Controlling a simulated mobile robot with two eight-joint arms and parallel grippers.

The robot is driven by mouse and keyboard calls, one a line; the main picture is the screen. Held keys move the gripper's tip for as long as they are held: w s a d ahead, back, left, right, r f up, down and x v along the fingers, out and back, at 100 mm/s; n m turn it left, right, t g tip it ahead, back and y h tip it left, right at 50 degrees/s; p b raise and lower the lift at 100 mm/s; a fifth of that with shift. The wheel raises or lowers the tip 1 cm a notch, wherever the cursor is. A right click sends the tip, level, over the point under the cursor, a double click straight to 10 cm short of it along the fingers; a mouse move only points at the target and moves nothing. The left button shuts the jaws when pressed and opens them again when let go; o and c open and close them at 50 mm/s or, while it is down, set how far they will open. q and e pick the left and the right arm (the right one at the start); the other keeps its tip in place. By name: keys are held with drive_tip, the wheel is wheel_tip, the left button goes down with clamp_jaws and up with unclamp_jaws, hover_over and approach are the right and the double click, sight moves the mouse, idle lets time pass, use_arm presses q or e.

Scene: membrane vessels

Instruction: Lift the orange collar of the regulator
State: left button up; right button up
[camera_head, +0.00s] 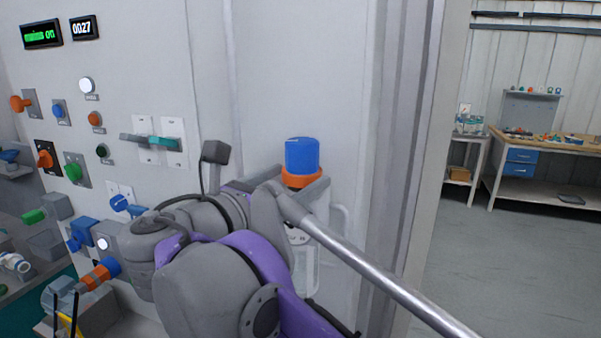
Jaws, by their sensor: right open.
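The regulator stands against the pale wall panel in the middle of the view. It has a blue knob (302,156) on top, an orange collar (302,179) just under it, and a pale, clear-looking bowl (305,268) below. My right gripper (303,178) is open, with one finger to the left of the collar and the other to its right. I cannot tell whether either finger touches it. My right wrist and forearm hide much of the regulator's middle. My left gripper is not in view.
The wall panel at left carries several switches, buttons and levers, including a teal-handled lever (163,141). A blue-and-orange fitting (100,274) juts out at lower left. A metal rod (375,272) crosses in front. A workbench (548,146) stands far right beyond open floor.

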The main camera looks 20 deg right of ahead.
drive_tip(key=shift+x, duration=1.1)
drive_tip(key=shift+a, duration=0.1)
clamp_jaws()
